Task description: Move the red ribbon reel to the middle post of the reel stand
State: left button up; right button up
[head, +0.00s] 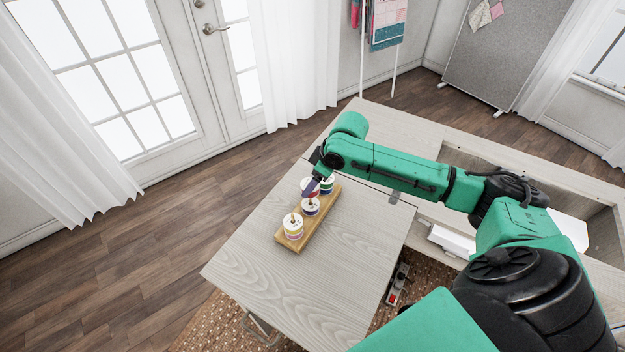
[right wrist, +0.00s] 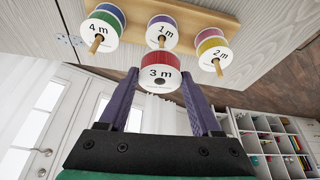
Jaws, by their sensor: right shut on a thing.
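The red ribbon reel (right wrist: 160,68), with a white "3 m" face, is between the fingers of my right gripper (right wrist: 161,78), which is shut on it. In the head view the red reel (head: 307,186) is partly hidden by my right gripper (head: 313,187). It is held at the door side of the wooden reel stand (head: 322,220), close to the middle post; its exact height is unclear. The middle post (right wrist: 162,43) carries a purple reel (right wrist: 163,27) marked "1 m". My left gripper is not in view.
A green and blue reel (right wrist: 103,24) marked "4 m" sits on the far post. A yellow and magenta reel (head: 293,228) marked "2 m" sits on the near post. The pale table leaf (head: 270,285) is clear around the stand; its edge lies to the left.

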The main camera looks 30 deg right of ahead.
jog(key=shift+f, duration=1)
jog(key=o, duration=1.4)
jog(key=b+v, duration=0.1)
jog(key=v, duration=1.3)
jog(key=shift+r, duration=0.25)
jog(key=shift+s+d+f, duration=0.1)
